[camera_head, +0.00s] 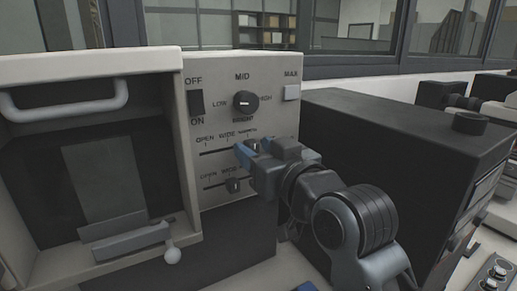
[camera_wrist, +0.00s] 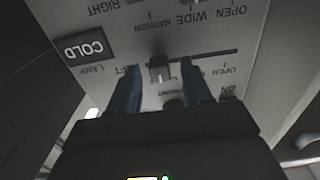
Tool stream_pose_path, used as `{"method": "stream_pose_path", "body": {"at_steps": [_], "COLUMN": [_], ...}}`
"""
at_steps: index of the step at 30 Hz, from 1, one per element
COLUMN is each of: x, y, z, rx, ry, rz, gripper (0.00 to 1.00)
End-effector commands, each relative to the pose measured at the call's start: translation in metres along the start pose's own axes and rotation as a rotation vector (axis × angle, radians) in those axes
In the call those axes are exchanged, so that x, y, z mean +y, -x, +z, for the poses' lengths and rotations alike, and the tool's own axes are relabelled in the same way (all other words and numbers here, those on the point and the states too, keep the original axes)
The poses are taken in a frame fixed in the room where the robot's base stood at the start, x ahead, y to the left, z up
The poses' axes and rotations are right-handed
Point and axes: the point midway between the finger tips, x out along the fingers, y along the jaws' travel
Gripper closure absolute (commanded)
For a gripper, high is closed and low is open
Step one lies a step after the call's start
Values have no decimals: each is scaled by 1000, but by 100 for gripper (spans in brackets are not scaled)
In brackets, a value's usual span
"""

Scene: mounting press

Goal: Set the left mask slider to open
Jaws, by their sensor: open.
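The left mask slider is the upper slot on the beige control panel (camera_head: 215,151), marked OPEN, WIDE and NARROW. My gripper (camera_head: 262,150) is at the panel, in front of the narrow end. In the wrist view, which is upside down, the open fingers (camera_wrist: 160,80) stand one on each side of the knob, with gaps. I cannot tell whether either touches. The LEFT label is partly hidden by a finger.
The lower slider knob (camera_head: 233,185) sits near WIDE, close under my gripper. A round dial (camera_head: 245,103) and a power switch (camera_head: 196,103) are above. A framed opening with a white handle (camera_head: 65,105) is left; a large black box (camera_head: 395,145) stands right, beside my arm.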

Motion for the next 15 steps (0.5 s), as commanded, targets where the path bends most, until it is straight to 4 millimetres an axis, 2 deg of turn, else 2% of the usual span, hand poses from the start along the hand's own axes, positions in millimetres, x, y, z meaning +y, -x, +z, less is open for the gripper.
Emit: {"method": "stream_pose_path", "body": {"at_steps": [3, 15], "x": [0, 0], "y": [0, 0], "z": [0, 0], "rx": [0, 0], "ry": [0, 0], "rz": [0, 0], "gripper": [53, 91]}}
